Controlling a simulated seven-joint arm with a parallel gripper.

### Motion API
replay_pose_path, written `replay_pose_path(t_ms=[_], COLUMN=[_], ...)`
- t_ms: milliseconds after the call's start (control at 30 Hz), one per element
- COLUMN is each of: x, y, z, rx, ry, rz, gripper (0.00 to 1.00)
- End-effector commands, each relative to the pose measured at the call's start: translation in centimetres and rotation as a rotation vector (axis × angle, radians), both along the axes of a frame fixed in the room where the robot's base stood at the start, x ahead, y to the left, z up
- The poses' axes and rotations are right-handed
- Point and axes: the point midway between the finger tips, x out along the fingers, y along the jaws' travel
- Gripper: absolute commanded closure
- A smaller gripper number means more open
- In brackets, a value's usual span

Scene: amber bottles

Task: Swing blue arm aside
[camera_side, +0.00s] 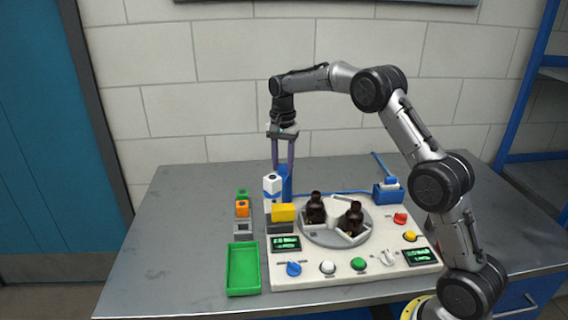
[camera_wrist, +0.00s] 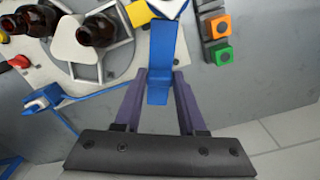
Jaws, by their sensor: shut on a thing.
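My gripper (camera_side: 283,168) reaches down at the back of the white console (camera_side: 340,278). Its purple-grey fingers are shut on the blue arm (camera_side: 287,188). In the wrist view the blue arm (camera_wrist: 168,55) passes between the fingertips of my gripper (camera_wrist: 160,82) and runs to a white piece (camera_wrist: 168,6) at the top edge. In the side view this white piece (camera_side: 271,184) stands beside the blue arm, above a yellow block (camera_side: 283,212). The part of the blue arm between the fingers is partly hidden in the side view.
Two amber bottles (camera_side: 316,212) (camera_side: 352,218) stand on the round turntable (camera_side: 335,240) right of the blue arm. A blue device (camera_side: 387,194) with a lever sits behind right. A green tray (camera_side: 243,270) and coloured blocks (camera_side: 242,208) lie left. The table (camera_side: 180,235) is clear further left.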

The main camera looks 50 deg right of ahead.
Motion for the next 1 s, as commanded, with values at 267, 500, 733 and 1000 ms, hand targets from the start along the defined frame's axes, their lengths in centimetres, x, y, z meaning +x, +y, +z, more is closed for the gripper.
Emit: replay_pose_path(t_ms=[267,500,733,1000], x=[0.12,0.13,0.08,0.12], y=[-0.02,-0.02,0.0,-0.02], z=[0.16,0.17,0.08,0.73], rx=[-0.001,0.0,0.0,-0.001], ry=[-0.004,-0.005,-0.003,-0.004], rz=[-0.013,-0.013,-0.011,-0.01], gripper=[1.0,0.46,0.3,0.3])
